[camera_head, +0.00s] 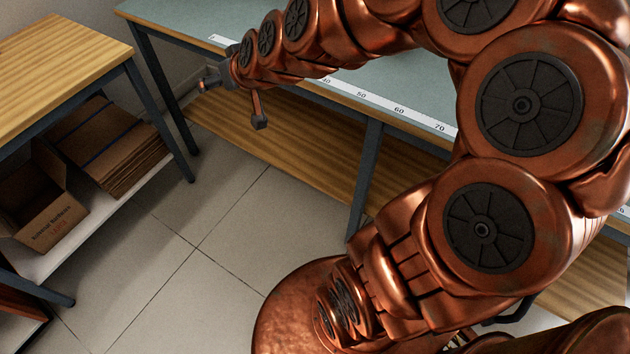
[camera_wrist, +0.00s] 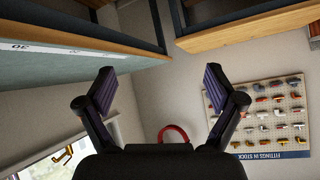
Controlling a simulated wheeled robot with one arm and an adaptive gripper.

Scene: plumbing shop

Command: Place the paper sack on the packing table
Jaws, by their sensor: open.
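No paper sack shows in either view. A table with a grey-green top (camera_head: 190,20) and a printed ruler strip along its front edge stands at the back. A wooden-topped table (camera_head: 50,60) stands at the left. I cannot tell for certain which is the packing table. My gripper (camera_head: 230,104) is at the front edge of the grey-green table, out over the gap between the tables. In the wrist view my gripper (camera_wrist: 158,85) has its fingers spread wide with nothing between them.
An open cardboard box (camera_head: 42,200) and a stack of flat cardboard (camera_head: 115,150) sit on the left table's lower shelf. The tiled floor (camera_head: 190,230) between the tables is clear. The wrist view shows a fittings board (camera_wrist: 270,115) and a red curved thing (camera_wrist: 175,128).

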